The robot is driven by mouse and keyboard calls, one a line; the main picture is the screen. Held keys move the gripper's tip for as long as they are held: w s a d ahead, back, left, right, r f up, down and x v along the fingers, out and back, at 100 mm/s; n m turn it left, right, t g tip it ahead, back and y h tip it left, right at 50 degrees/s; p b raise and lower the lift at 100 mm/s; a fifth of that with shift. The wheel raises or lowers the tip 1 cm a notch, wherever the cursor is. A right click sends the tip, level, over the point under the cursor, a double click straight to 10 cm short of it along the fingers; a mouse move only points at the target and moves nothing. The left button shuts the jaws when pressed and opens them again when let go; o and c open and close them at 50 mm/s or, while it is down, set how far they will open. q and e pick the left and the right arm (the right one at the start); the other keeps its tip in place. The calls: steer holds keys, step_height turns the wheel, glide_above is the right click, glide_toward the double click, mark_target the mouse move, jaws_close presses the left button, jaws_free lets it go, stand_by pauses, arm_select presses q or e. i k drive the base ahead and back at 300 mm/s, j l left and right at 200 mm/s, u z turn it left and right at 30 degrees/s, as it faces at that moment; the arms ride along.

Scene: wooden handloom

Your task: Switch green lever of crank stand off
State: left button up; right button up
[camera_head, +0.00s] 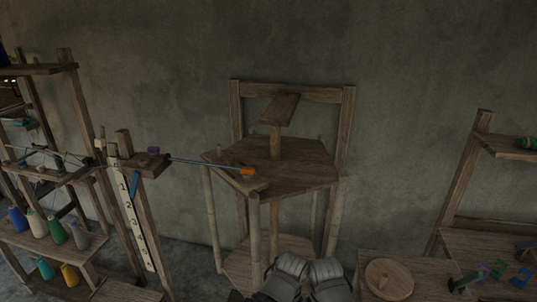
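Small coloured parts stand on a low wooden table (425,268) at the lower right: a green piece (499,269), a blue piece (521,277) and a dark piece with a green end (463,283). I cannot tell which of them, if any, is the green lever, or its position. A round wooden disc with a peg (388,279) lies at the table's left. Two grey parts of mine show at the bottom middle, my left gripper (286,276) and my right gripper (328,278), side by side and apart from the coloured pieces. Their fingers are not clear.
A wooden stand with a hexagonal top (300,165) and tall back frame stands in the middle. An orange-tipped blue rod (215,165) reaches toward it from a numbered post (132,215). Shelves with coloured spools (57,231) are at left. A shelf (510,147) stands right.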

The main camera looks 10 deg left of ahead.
mark_target(479, 275)
steer(key=l+u, duration=0.1)
steer(key=l, duration=0.75)
steer(key=l+u, duration=0.1)
steer(key=l, duration=0.75)
steer(key=l+u, duration=0.15)
steer(key=l, duration=0.7)
steer(key=k+l+u, duration=0.1)
steer(key=l, duration=0.75)
steer(key=k+j, duration=0.1)
steer(key=k, duration=0.2)
steer(key=k+j, duration=0.15)
steer(key=k, duration=0.2)
